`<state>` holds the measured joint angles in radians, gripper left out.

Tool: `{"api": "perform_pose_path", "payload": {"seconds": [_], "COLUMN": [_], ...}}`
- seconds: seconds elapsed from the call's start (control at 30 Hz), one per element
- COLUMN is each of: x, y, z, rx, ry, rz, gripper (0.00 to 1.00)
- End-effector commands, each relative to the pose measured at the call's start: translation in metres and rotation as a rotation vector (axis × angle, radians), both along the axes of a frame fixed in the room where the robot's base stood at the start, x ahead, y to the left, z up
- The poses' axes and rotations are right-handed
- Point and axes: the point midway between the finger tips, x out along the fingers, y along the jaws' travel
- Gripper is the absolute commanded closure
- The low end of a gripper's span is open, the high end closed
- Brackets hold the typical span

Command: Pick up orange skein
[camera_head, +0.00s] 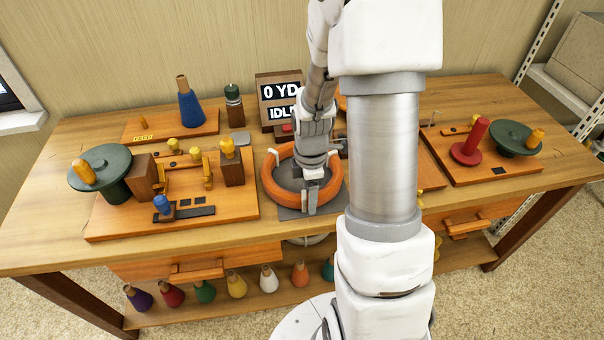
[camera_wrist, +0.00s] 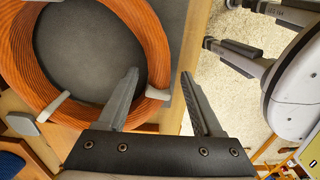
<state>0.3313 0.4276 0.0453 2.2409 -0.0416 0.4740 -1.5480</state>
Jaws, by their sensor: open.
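The orange skein (camera_head: 270,189) is a thick ring of yarn with white ties, lying around a grey round surface on the worktable. In the wrist view the skein (camera_wrist: 22,60) fills the upper left. My gripper (camera_head: 309,207) points down at the skein's front right part. In the wrist view my gripper (camera_wrist: 160,74) is open and empty. One fingertip shows at the ring's inner edge and the other just outside it, with the skein's near side between them. I cannot tell how far down the fingers reach.
A wooden loom board (camera_head: 110,228) with yellow pegs stands left of the skein. A display (camera_head: 279,92) reading "0 YD IDLE" stands behind it. A blue cone (camera_head: 190,110) is at the back left, and a red spool (camera_head: 470,145) at the right. Several coloured cones sit on the lower shelf.

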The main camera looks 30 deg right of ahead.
Motion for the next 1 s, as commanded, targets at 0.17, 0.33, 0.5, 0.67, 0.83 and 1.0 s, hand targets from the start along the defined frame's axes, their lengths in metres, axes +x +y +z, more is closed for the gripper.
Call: {"api": "perform_pose_path", "payload": {"seconds": [0.17,0.33,0.5,0.67,0.83,1.0], "x": [0.0001,0.0001,0.0001,0.0001,0.0001,0.0001], "y": [0.0,0.0,0.0,0.0,0.0,0.0], "z": [-0.0001,0.0,0.0001,0.0002,0.0002,0.0002], "rx": [0.0,0.0,0.0,0.0,0.0,0.0], "ry": [0.0,0.0,0.0,0.0,0.0,0.0], "rz": [0.0,0.0,0.0,0.0,0.0,0.0], "gripper": [0.32,0.58,0.88,1.0,1.0,1.0]}}
